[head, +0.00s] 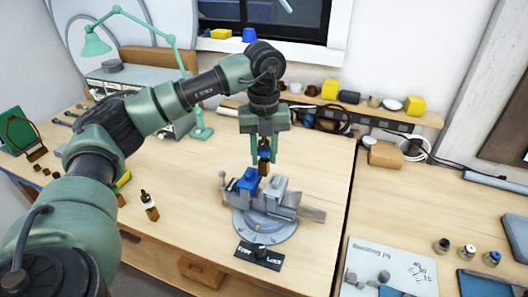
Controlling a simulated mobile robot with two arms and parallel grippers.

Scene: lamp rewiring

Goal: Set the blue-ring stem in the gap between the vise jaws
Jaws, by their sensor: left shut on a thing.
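My left gripper (264,168) points down and is shut on the blue-ring stem (264,160), a small brown piece with a blue band near its top. The stem hangs roughly upright above the vise (262,215), apart from it as far as I can tell. The vise has a blue jaw (248,179) on the left and a grey-blue jaw (274,186) on the right, with a gap between them. The stem's lower end shows just above this gap. My right gripper is not in view.
A black-and-white label plate (259,256) lies in front of the vise. Another brown stem (149,206) stands on the table at left. Several small cylinders stand at right, near a white printed board (385,262). A green lamp (170,62) stands behind. Bare table lies right of the vise.

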